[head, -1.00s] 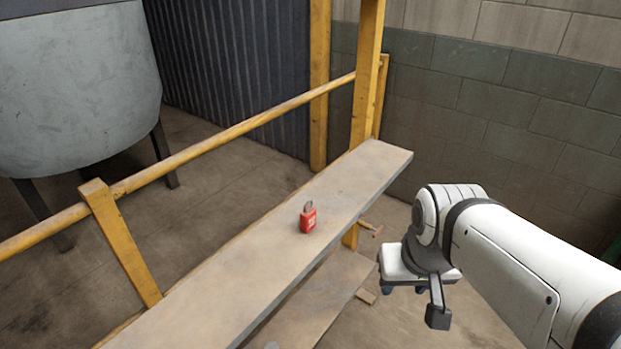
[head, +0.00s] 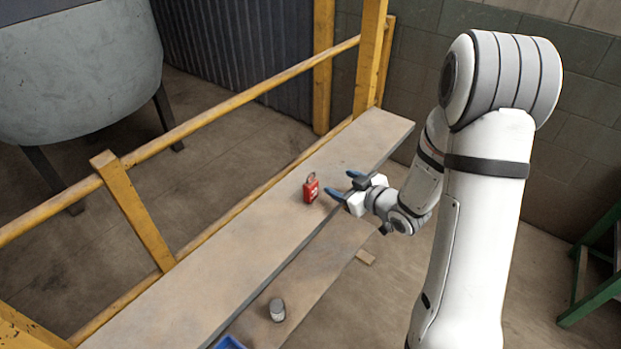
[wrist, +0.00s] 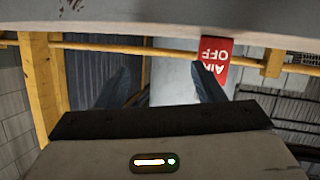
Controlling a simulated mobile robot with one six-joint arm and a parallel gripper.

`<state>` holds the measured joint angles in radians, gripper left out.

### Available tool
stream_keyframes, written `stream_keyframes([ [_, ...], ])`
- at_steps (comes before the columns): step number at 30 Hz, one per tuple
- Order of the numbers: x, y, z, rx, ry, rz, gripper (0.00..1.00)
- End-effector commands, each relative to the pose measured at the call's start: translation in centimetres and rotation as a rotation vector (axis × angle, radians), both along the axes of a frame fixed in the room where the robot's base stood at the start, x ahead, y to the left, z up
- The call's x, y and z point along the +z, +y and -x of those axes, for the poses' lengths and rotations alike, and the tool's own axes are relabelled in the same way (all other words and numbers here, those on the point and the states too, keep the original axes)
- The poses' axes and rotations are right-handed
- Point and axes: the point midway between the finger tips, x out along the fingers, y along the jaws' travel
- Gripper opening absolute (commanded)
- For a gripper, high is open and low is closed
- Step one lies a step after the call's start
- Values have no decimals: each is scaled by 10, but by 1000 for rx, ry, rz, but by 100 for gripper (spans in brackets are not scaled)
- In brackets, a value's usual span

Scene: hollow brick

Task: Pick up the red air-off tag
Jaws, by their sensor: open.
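The red air-off tag (head: 311,188) stands upright on the upper plank shelf (head: 240,228), towards its far end, with a small loop on top. In the wrist view the tag (wrist: 216,60) appears upside down with white lettering "AIR OFF", just beyond the right-hand finger, which overlaps its lower edge. My gripper (head: 343,184) is open and empty, with blue fingertips, at the shelf's right edge just right of the tag. In the wrist view my gripper's fingers (wrist: 160,85) are spread, and the tag is off to the right of the gap's middle.
Yellow railing (head: 240,98) runs behind the shelf, with a yellow post (head: 371,55) at its far end. A lower plank (head: 320,262) holds a small grey cylinder (head: 277,309) and part of a blue bin (head: 229,343). A green stand (head: 597,270) is at right.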

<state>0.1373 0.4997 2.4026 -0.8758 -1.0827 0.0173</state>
Motion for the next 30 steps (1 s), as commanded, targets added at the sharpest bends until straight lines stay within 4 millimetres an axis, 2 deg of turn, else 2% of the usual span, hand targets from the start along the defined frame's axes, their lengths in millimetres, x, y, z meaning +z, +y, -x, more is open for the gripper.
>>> stream_keyframes([
  [3, -5, 17, 11, 101, -42, -135, 62],
  [6, -5, 26, 22, 158, -71, -232, 62],
  [13, -1, 35, 33, 218, -104, -351, 62],
  [22, 0, 61, 15, 222, -105, -357, 62],
  [30, -1, 92, -6, 221, -107, -356, 62],
])
